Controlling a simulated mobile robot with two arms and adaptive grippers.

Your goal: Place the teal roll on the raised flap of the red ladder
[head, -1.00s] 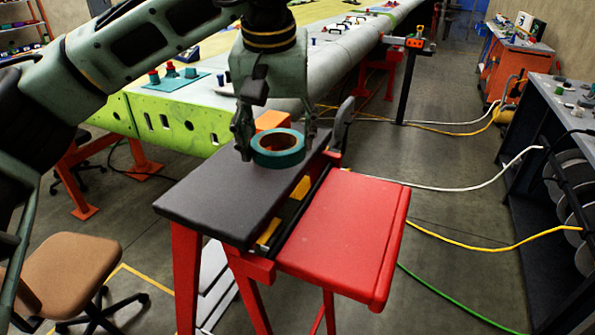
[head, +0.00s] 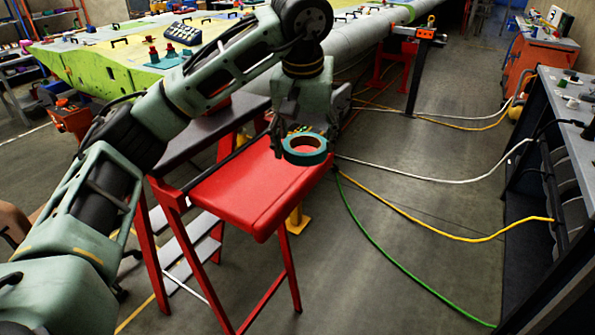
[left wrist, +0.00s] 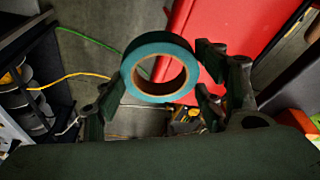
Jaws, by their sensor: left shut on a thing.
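The teal roll (head: 305,158) is a ring of tape with a tan inner core. My left gripper (head: 301,138) points down and is shut on it, at the far right corner of the red ladder's raised flap (head: 245,190). In the left wrist view the roll (left wrist: 160,46) sits between the fingers (left wrist: 158,92), partly in front of the flap (left wrist: 230,25) and partly in front of the floor. The gap between roll and flap is hard to judge. The ladder's dark top (head: 195,135) lies left of the flap, partly behind my arm. My right gripper is out of view.
A green wing (head: 90,65) on stands fills the back. Yellow (head: 455,237), green and white cables run over the floor at right. A dark bench (head: 560,100) stands at the right edge. The floor right of the ladder is otherwise clear.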

